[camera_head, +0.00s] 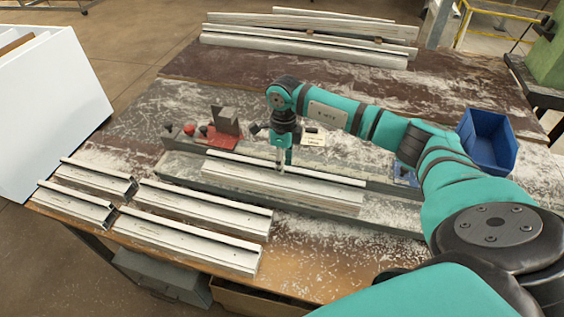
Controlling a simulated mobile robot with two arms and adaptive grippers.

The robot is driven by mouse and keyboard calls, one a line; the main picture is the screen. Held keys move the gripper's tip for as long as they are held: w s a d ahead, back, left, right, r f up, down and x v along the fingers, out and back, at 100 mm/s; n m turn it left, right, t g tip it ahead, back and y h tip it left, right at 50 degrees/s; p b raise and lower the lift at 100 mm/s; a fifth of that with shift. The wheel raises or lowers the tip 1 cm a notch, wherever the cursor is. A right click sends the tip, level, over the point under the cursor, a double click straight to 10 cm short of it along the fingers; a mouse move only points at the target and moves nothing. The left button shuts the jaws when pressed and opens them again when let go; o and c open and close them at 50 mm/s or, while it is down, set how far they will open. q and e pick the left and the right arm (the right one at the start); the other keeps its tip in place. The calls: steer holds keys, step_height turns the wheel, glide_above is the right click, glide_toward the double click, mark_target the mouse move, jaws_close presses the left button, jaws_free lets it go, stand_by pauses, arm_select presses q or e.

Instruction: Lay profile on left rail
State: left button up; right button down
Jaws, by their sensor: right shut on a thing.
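A pale metal profile (320,195) lies lengthwise in the middle of the bench, over a long grey rail (390,218). My right gripper (283,160) comes down from above and is shut on the profile's upright edge near its middle. Whether the profile touches the rail or is held just above it, I cannot tell. A second grey rail (380,180) runs behind it, partly hidden by my arm. A red clamp (222,138) with a dark upright plate stands behind the profile's left end. My left gripper is not in view.
Several loose profiles (190,240) lie at the front left of the bench. Long bars (305,45) are stacked at the back. A blue bin (488,140) stands at the right. Pale shavings cover the bench (290,265), whose front middle is otherwise clear.

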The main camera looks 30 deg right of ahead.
steer(key=shift+f, duration=0.5)
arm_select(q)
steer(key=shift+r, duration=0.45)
arm_select(e)
steer(key=shift+w+f, duration=0.1)
steer(key=shift+f, duration=0.1)
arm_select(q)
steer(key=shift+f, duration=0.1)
arm_select(e)
steer(key=c, duration=1.2)
jaws_free()
